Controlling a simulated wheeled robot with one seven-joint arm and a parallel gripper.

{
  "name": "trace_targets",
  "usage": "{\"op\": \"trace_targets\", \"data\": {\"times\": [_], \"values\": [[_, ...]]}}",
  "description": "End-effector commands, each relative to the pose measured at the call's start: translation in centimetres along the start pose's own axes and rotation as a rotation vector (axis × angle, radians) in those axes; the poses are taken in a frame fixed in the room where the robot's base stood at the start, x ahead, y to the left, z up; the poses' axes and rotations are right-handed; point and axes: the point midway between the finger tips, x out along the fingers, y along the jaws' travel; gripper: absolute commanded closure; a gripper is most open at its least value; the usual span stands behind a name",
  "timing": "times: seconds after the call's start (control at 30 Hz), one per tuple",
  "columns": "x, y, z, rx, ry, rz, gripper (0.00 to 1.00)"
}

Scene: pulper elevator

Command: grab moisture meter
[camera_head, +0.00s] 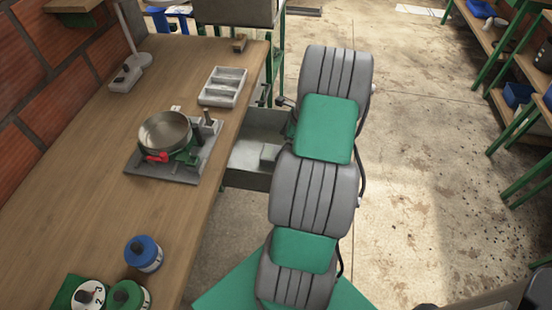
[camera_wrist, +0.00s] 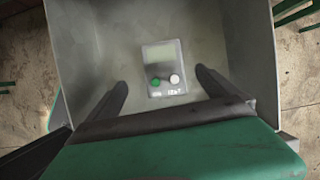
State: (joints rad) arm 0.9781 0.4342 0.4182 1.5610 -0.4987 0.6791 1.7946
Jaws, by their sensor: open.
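In the wrist view, a small pale grey device that looks like the moisture meter (camera_wrist: 165,68) lies on the floor of a grey metal bin (camera_wrist: 82,22). It has a light screen, a green knob and a white knob. My gripper (camera_wrist: 162,79) is open and empty, with one dark finger on each side of the device and apart from it. How high the fingers are above it is hard to tell. In the head view, the bin (camera_head: 246,178) is beside the table's right edge, partly hidden by my grey and green arm. The gripper is hidden there.
The wooden table (camera_head: 85,190) holds a round metal pan on a base (camera_head: 165,132), a compartment tray (camera_head: 223,86), a blue-topped jar (camera_head: 143,253) and green-topped containers (camera_head: 128,296). Bin walls surround the device. Green-framed shelves (camera_head: 510,100) stand at right; the floor between is open.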

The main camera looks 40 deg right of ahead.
Motion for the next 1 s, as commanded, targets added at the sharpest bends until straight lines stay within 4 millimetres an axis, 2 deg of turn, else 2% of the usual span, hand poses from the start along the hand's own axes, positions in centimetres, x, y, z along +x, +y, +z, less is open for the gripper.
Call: {"op": "trace_targets", "data": {"times": [0.03,0.1,0.53,0.77,1.0], "values": [[0.6,-0.3,-0.8,0.047,-0.009,-0.001,0.02],[1.5,-0.3,-1.1,0.074,-0.014,0.001,0.02],[8.0,-0.6,-0.6,0.069,-0.012,0.000,0.02],[8.3,-0.6,-0.7,0.069,-0.011,-0.002,0.02],[8.3,-0.6,-0.7,0.069,-0.011,-0.002,0.20]]}}
